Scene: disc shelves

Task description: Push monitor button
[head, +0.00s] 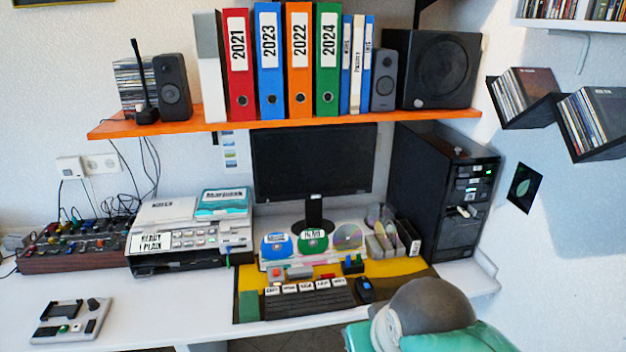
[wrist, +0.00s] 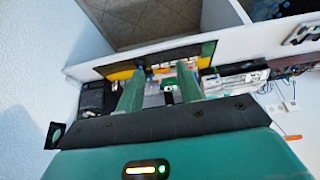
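The black monitor (head: 312,165) stands upright at the back of the desk, under the orange shelf, with a dark screen. Its stand (head: 316,212) rises from the white desk. I cannot make out a button on its frame. In the wrist view, which looks turned over, my gripper (wrist: 159,84) has two green fingers apart, with nothing held between them. Small desk items show beyond the gap. The monitor cannot be told clearly there. In the head view, my grey and green arm is at the lower right, in front of the desk; its fingertips do not show.
A black computer tower (head: 445,190) stands right of the monitor. A keyboard (head: 308,301), mouse (head: 365,290) and disc cases (head: 312,241) lie before it. A printer-like device (head: 190,235) is left. The orange shelf (head: 275,125) with binders overhangs. The desk's front left is mostly clear.

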